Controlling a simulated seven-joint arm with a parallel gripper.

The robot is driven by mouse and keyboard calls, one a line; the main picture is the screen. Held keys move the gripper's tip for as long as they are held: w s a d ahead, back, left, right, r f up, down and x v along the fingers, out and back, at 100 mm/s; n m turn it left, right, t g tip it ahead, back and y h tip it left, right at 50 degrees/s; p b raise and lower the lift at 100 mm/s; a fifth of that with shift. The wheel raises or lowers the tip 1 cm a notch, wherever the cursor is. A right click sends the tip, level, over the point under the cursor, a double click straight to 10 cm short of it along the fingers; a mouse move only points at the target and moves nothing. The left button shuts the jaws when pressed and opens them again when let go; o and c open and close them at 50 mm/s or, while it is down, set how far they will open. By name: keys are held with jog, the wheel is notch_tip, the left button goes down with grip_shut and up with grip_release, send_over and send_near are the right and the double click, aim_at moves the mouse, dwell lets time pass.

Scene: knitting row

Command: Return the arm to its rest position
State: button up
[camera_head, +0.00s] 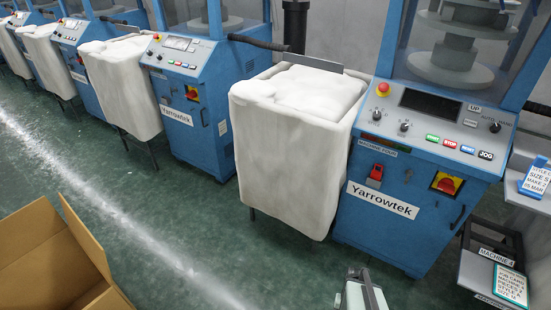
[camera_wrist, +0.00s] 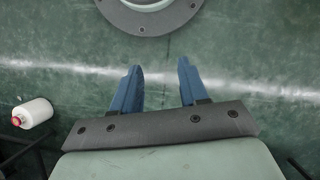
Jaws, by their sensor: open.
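My gripper (camera_wrist: 159,68) shows in the wrist view with its two blue fingers apart and nothing between them. It hangs over the green floor (camera_wrist: 240,120). In the head view, a pale grey part of my arm (camera_head: 362,295) shows at the bottom edge, in front of the nearest blue machine. The fingers cannot be made out in that view.
A row of blue machines (camera_head: 415,215) with white-lined bins (camera_head: 290,150) runs across the back. An open cardboard box (camera_head: 50,260) stands at lower left. Shelves with cards (camera_head: 510,285) are at right.

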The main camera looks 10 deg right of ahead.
jog(key=s+a+f+n+g+h, duration=0.1)
jog(key=s+a+n, duration=0.2)
jog(key=a, duration=0.4)
jog(key=s+a+f+n+g+h, duration=0.1)
jog(key=s+a+f+n, duration=0.1)
jog(key=a, duration=0.6)
jog(key=shift+s+f+n+g, duration=0.3)
jog(key=shift+s+n, duration=0.1)
jog(key=shift+n, duration=0.1)
